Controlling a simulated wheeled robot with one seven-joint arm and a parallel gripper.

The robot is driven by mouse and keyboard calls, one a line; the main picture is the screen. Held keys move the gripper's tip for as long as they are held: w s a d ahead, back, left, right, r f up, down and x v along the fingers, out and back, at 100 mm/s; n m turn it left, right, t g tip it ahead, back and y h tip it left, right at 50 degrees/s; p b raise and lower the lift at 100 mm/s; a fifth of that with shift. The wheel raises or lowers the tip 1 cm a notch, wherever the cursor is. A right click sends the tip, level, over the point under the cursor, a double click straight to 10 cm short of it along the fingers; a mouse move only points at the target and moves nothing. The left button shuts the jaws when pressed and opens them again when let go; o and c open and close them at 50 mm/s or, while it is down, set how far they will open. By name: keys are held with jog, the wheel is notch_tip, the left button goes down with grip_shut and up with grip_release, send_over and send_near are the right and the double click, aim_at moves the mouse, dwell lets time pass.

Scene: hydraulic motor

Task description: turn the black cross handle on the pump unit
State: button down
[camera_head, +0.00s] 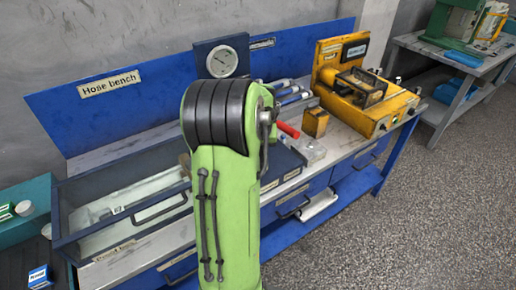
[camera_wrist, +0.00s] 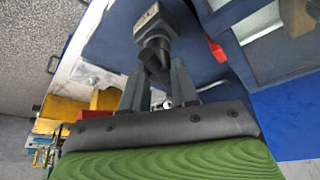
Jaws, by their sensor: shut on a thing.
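In the wrist view, the two grey fingers of my gripper (camera_wrist: 158,72) are closed on the dark lower part of a black piece, which I take to be the black cross handle (camera_wrist: 156,45). Its blocky upper end stands out beyond the fingertips. The fingers hide part of it, so its full shape and turn angle cannot be told. A dark blue surface (camera_wrist: 110,45) lies around it, seemingly the pump unit. In the head view my green arm hides my gripper and the handle. A dark blue unit (camera_head: 285,168) shows partly to the right of the arm.
A red-ended lever (camera_head: 288,130) is close by on the right. A glass-topped case (camera_head: 135,205) stands left of my arm. A gauge (camera_head: 222,60) stands behind. A yellow machine (camera_head: 375,110) is at the bench's right end. Open floor (camera_head: 440,200) lies to the right.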

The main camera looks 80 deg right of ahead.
jog(key=shift+n+t, duration=0.3)
jog(key=shift+n, duration=0.6)
jog(key=c, duration=0.9)
grip_release()
jog(key=shift+o, duration=0.2)
jog(key=p+v, duration=0.3)
jog(key=v, duration=1.2)
jog(key=shift+s+r, duration=0.2)
jog(key=shift+r, duration=0.25)
jog(key=shift+d, duration=0.1)
